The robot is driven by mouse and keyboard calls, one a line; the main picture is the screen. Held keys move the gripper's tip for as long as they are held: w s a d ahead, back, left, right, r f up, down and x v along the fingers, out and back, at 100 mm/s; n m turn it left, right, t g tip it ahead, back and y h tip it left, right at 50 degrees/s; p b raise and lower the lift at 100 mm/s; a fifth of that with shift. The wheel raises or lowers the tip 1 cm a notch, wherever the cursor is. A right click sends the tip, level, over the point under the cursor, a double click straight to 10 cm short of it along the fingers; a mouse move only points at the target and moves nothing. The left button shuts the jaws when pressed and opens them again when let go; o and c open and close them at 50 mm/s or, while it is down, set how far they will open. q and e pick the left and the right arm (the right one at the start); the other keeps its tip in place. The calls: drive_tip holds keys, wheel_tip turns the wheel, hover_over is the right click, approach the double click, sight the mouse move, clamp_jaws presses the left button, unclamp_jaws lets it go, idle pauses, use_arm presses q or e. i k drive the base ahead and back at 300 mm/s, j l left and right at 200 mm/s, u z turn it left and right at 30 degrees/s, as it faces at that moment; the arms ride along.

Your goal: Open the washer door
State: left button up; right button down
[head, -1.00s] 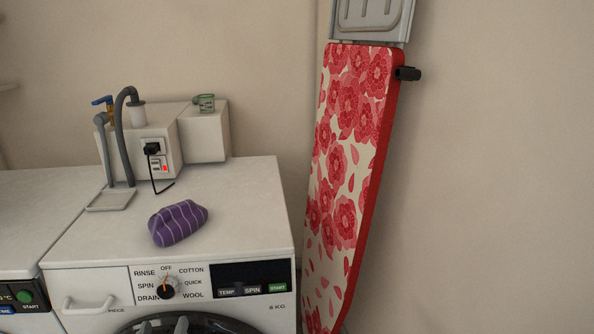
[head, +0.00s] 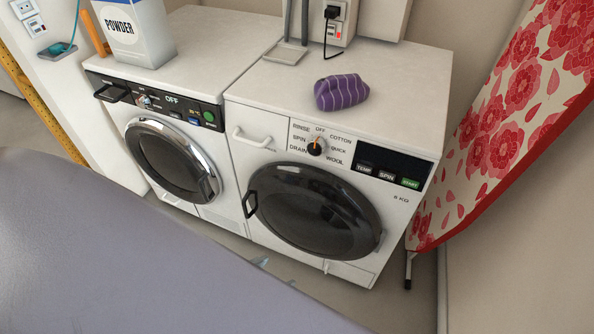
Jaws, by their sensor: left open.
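The washer (head: 408,215) is the white machine on the right, with RINSE, SPIN and DRAIN around its dial (head: 315,146). Its round dark door (head: 315,212) looks shut, with a black handle (head: 250,204) on its left edge and a hinge on its right edge. My left arm, large and grey-purple, fills the lower left. Just past its edge, small light tips of my left gripper (head: 275,272) show below the door, apart from the handle; most of the gripper is hidden behind the arm. It is open. My right gripper is out of view.
A dryer-like machine (head: 213,143) with a chrome-ringed door stands left of the washer. A powder box (head: 135,35) stands on it. A purple striped pouch (head: 342,92) lies on the washer. A floral ironing board (head: 520,90) leans close on the right.

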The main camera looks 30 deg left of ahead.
sight(307, 220)
drive_tip(key=u, duration=0.85)
